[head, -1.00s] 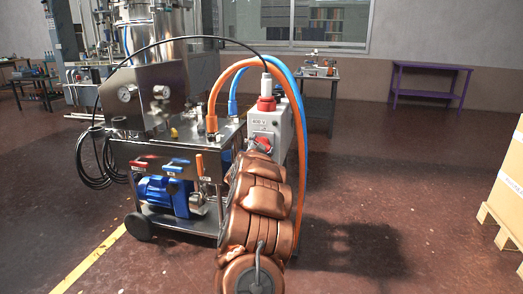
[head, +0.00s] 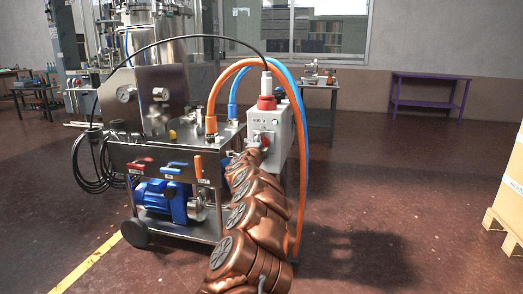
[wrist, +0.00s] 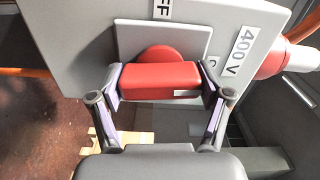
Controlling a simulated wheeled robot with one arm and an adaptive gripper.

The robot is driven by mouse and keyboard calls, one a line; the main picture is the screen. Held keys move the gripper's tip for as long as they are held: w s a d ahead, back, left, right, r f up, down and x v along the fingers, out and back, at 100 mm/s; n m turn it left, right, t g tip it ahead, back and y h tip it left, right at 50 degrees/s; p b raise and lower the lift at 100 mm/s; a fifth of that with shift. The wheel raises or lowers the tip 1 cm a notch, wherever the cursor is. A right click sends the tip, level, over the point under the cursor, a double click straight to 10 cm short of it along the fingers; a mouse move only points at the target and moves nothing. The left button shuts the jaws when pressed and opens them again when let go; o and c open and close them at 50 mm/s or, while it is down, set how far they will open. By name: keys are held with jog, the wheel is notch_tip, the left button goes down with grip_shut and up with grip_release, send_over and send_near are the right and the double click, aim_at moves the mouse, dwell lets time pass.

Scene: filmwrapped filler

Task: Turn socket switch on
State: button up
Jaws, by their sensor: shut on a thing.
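The socket switch (wrist: 160,82) is a red block handle on a round red base, on the grey front of a socket box (head: 285,141). In the wrist view my gripper (wrist: 161,84) has one finger pad at each end of the handle and is shut on it. The handle lies level across that picture. A label ending in "FF" sits above it and a "400V" label (wrist: 240,50) to its right. In the head view the red switch (head: 265,140) shows only in part, behind my gripper.
A red plug (head: 267,103) with a black cable sits on the box top. Orange and blue hoses (head: 303,190) arch beside the box. The steel cart (head: 150,153) carries valves and a blue pump (head: 165,198). Open floor lies to the right, before a carton on a pallet (head: 503,230).

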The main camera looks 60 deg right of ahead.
jog(key=shift+s+f+m+b, duration=0.15)
jog(key=shift+m+b, duration=0.15)
jog(key=shift+m, duration=0.3)
jog(key=shift+d, duration=0.1)
jog(key=o, duration=1.1)
jog(key=shift+a, duration=0.2)
jog(key=shift+v, duration=5.85)
